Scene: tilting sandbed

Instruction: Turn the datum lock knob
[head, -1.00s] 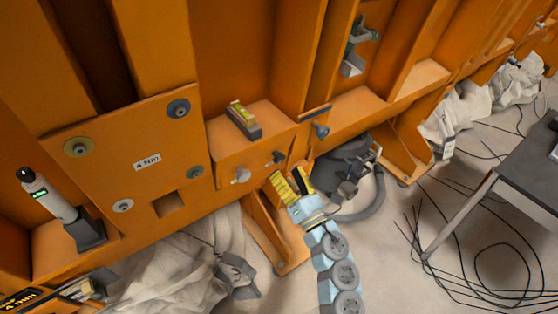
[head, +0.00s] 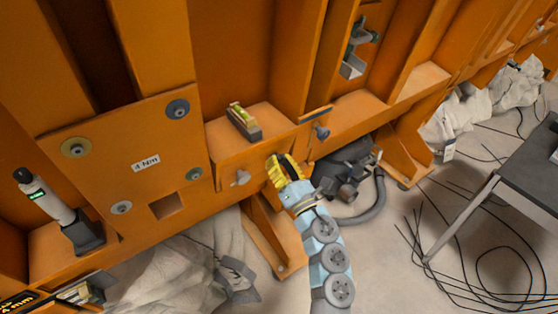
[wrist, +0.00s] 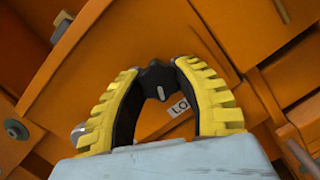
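The datum lock knob (wrist: 157,82) is dark with a pale line on its face. In the wrist view it sits between the two fingertips of my gripper (wrist: 156,70), with a tip against each side. A white label (wrist: 178,107) reading "LO" is partly hidden behind the right finger. In the head view my gripper (head: 272,164) has yellow ribbed fingers close together at the orange box front, and they hide the knob.
A silver knob (head: 242,177) sits just left of my gripper, and another dark knob (head: 321,132) is up to the right. A level-like block (head: 244,123) lies on the ledge above. A dark machine with a hose (head: 372,205) stands behind on the floor.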

